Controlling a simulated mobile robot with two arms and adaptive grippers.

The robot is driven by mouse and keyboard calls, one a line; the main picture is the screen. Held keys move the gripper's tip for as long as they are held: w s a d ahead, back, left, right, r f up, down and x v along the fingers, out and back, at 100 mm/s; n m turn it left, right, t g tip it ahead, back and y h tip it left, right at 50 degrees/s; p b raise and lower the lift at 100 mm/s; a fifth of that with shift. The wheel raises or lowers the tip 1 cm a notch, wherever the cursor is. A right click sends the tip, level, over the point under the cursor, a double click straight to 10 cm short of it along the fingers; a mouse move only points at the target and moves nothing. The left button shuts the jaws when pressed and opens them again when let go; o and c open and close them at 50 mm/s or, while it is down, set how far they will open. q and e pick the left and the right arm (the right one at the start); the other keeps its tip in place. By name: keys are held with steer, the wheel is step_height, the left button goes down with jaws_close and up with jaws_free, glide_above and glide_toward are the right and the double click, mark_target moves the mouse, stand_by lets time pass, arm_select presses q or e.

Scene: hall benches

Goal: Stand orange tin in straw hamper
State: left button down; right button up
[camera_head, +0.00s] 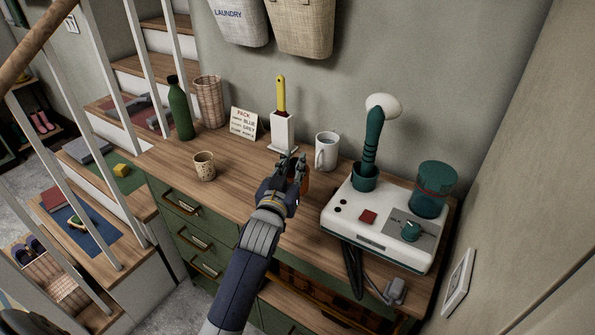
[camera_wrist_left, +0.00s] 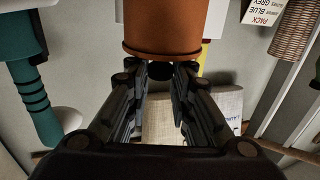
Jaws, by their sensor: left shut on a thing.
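My left gripper (camera_head: 290,162) is shut on the orange tin (camera_head: 306,181) over the dresser top. In the wrist view the tin (camera_wrist_left: 165,28) is a smooth orange-brown cylinder between the fingertips (camera_wrist_left: 160,72). The gripper hides part of it in the head view, and I cannot tell whether it touches the wood. A straw-coloured woven hamper (camera_head: 300,28) hangs on the wall beyond the gripper, its top cut off by the frame. A tall wicker basket (camera_head: 209,101) stands at the dresser's back left. My right gripper is not in view.
Near the gripper stand a white mug (camera_head: 327,152), a white holder with a yellow-handled brush (camera_head: 282,130) and a machine (camera_head: 375,227). A sign (camera_head: 243,122), green bottle (camera_head: 180,110) and patterned cup (camera_head: 204,167) stand left. A white LAUNDRY bag (camera_head: 236,25) hangs left of the hamper.

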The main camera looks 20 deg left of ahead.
arm_select(q)
steer(key=shift+w+d, duration=0.25)
steer(key=shift+w, duration=0.55)
steer(key=shift+f, duration=0.4)
step_height(320, 180, down, 2)
steer(key=shift+f, duration=0.4)
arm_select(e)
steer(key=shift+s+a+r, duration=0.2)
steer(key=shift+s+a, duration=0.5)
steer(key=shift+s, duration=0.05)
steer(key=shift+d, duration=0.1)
arm_select(q)
steer(key=shift+f, duration=0.15)
steer(key=c, duration=1.7)
jaws_free()
steer(key=shift+o, duration=1.4)
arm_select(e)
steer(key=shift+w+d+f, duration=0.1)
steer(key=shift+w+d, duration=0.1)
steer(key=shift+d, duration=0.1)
